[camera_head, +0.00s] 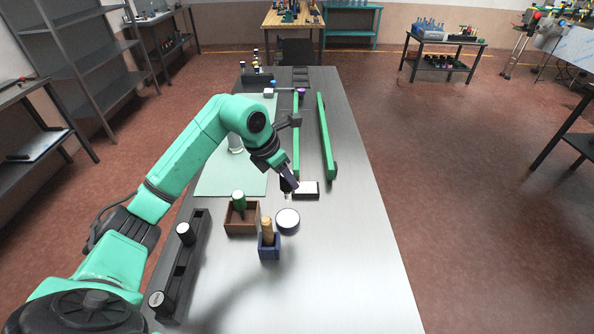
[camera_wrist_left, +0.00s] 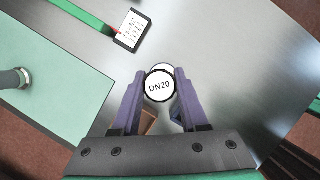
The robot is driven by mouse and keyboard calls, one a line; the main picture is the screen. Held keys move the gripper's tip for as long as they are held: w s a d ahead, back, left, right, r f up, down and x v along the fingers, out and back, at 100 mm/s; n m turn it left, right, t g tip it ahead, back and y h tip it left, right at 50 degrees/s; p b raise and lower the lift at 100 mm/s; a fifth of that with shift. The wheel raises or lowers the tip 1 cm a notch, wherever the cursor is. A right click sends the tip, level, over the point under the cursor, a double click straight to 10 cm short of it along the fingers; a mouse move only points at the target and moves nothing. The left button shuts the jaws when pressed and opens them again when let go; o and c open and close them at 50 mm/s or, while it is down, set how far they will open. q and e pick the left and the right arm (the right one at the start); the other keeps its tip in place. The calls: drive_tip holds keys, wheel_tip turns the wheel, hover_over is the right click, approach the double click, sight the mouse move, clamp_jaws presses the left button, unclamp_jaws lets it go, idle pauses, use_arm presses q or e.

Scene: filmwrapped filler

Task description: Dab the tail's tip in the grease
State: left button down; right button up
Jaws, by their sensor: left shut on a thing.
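My left gripper (camera_head: 289,186) points down over the table, shut on a slim piece with a round white cap (camera_wrist_left: 159,86) marked DN20. The cap has a black rim and sits between the fingers in the left wrist view. The held piece's lower end, the tail, is hard to make out. A round dish (camera_head: 288,221) with a pale top and dark rim, perhaps the grease, stands on the table just nearer than the gripper. In the wrist view a pale disc behind the cap is mostly hidden. My right gripper is not in view.
A brown box (camera_head: 241,223) holds a green-topped piece (camera_head: 239,201). A blue holder (camera_head: 269,252) has a wooden-handled tool (camera_head: 267,230). A black-framed card (camera_head: 306,190), green rails (camera_head: 325,135) and a pale green mat (camera_head: 222,180) lie around. The table's right side is clear.

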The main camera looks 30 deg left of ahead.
sight(286, 199)
use_arm(q)
drive_tip(key=shift+f, duration=0.65)
drive_tip(key=shift+s+f+b, duration=0.25)
drive_tip(key=shift+s+b, duration=0.05)
drive_tip(key=shift+b, duration=0.15)
wheel_tip(286, 199, down, 4)
drive_tip(key=b, duration=0.3)
drive_tip(key=shift+w+f, duration=0.1)
drive_tip(key=shift+f, duration=0.15)
drive_tip(key=shift+f+b, duration=0.35)
drive_tip(key=shift+r, duration=0.1)
drive_tip(key=shift+f, duration=0.2)
drive_tip(key=shift+f+b, duration=0.35)
